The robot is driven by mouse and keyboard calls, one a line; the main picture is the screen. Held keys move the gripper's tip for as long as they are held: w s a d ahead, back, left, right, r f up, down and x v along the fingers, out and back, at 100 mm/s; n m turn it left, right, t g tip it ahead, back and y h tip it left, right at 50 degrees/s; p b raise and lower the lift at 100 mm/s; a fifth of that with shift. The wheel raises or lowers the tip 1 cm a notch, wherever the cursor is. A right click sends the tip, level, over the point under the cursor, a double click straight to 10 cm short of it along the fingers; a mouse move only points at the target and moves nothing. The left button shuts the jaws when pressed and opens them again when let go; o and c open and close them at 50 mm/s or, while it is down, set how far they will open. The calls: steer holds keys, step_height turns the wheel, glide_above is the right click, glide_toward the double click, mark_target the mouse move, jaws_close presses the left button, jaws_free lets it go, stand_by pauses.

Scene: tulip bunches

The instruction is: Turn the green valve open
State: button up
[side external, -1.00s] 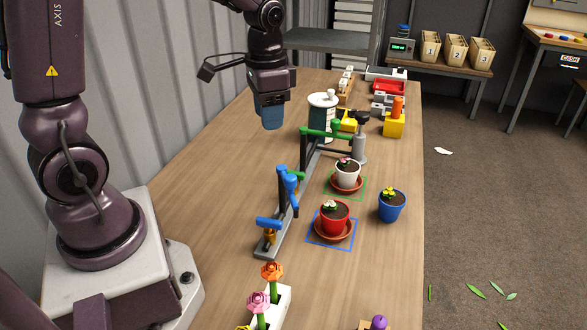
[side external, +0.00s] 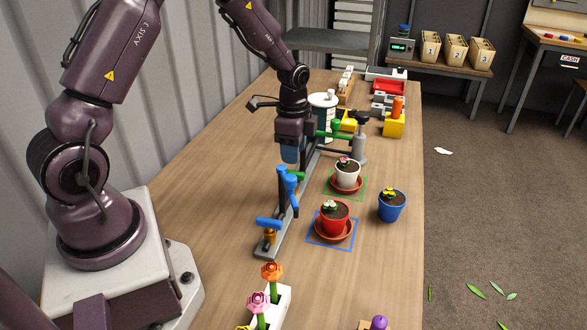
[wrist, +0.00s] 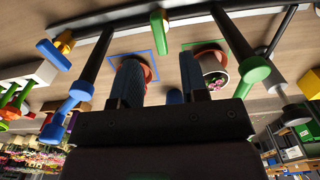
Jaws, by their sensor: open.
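The green valve's lever (side external: 299,177) shows as a small green piece on the grey rail, partly hidden behind the blue post. In the wrist view the green lever (wrist: 159,32) stands on the rail, beyond the fingertips and roughly between them, apart from both. My gripper (side external: 290,158) points down above the rail, behind the blue post. In the wrist view its two fingers (wrist: 162,68) are spread with nothing held between them. The green spout pipe (side external: 326,134) is partly hidden by my gripper; its end also shows in the wrist view (wrist: 253,69).
A blue valve lever (side external: 269,222) sits at the rail's near end, beside the blue spout (side external: 288,176). A red pot (side external: 334,218), a white pot (side external: 347,172) and a blue pot (side external: 391,205) stand right of the rail. The table left of the rail is clear.

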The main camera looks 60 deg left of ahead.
mark_target(294, 172)
step_height(294, 172, down, 6)
steer(key=shift+r, duration=0.1)
jaws_close()
